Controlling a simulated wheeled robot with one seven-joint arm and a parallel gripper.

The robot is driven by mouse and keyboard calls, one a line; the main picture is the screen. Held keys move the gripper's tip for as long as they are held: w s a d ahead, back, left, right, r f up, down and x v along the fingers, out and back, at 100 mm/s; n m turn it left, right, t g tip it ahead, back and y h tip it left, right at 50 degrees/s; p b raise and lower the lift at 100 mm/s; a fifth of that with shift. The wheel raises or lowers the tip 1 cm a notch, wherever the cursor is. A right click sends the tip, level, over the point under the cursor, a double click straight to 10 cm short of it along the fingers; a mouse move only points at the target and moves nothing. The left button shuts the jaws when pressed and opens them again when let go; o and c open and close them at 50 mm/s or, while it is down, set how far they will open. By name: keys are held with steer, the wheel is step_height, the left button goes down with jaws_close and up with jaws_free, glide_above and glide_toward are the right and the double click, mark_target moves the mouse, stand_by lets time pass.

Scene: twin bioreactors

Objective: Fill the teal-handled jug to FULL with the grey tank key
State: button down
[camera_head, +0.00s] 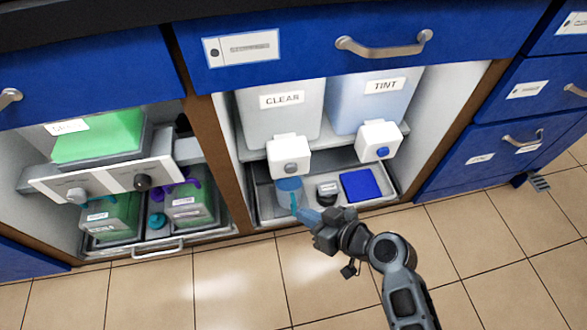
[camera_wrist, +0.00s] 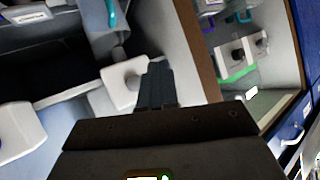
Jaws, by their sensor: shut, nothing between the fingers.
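The jug (camera_head: 288,188) with the teal handle stands in the tray under the CLEAR tank (camera_head: 280,118) in the head view. Its body looks pale blue; I cannot read its level. The grey key (camera_head: 291,168) is on the white dispenser (camera_head: 287,148) of that tank, just above the jug. My gripper (camera_head: 304,213) is shut and empty, in front of the jug and close to its handle. Whether it touches the handle I cannot tell. In the wrist view my shut fingers (camera_wrist: 156,84) point toward a white dispenser (camera_wrist: 122,75), with the teal handle (camera_wrist: 111,12) at the top.
The TINT tank (camera_head: 372,105) with its blue key (camera_head: 382,152) is on the right. The left bay holds a green tank (camera_head: 98,140) and two jugs. The floor in front is clear.

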steer(key=b, duration=0.2)
glide_toward(287, 174)
steer(key=a+f, duration=0.3)
steer(key=a, duration=0.1)
steer(key=shift+w+f, duration=0.1)
steer(key=shift+w, duration=0.6)
steer(key=shift+w+b, duration=0.1)
steer(key=shift+b, duration=0.25)
stand_by(1.1)
steer(key=shift+w, duration=0.3)
steer(key=shift+w+a+b, duration=0.2)
steer(key=shift+w+b, duration=0.3)
stand_by(4.1)
